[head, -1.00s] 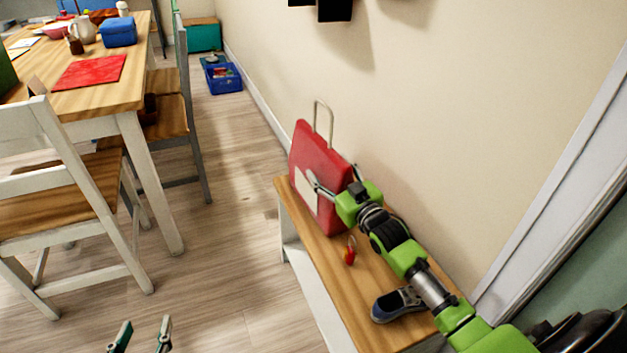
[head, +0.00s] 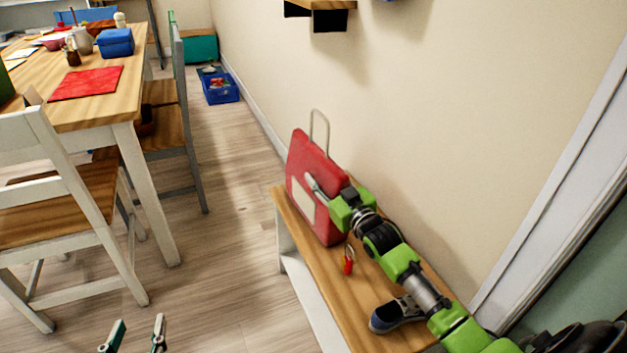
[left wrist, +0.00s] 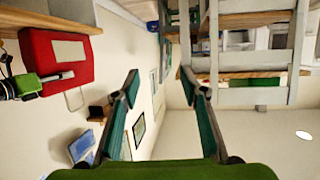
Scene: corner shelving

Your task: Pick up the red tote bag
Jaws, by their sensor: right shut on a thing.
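The red tote bag (head: 314,165) stands upright on the wooden bench, with a pale handle loop on top and a white label on its front. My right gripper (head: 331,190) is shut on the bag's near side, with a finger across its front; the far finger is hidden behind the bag. The bag also shows in the left wrist view (left wrist: 48,62), where the picture is turned over. My left gripper (head: 133,338) is open and empty at the bottom left of the head view. Its spread fingers also show in the left wrist view (left wrist: 163,100).
The bench (head: 372,290) holds a small red keyring-like item (head: 348,262) and a dark shoe (head: 397,314) under my right arm. A dining table (head: 120,108) and chairs stand on the left. A wall shelf (head: 320,8) is above. Floor between table and bench is clear.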

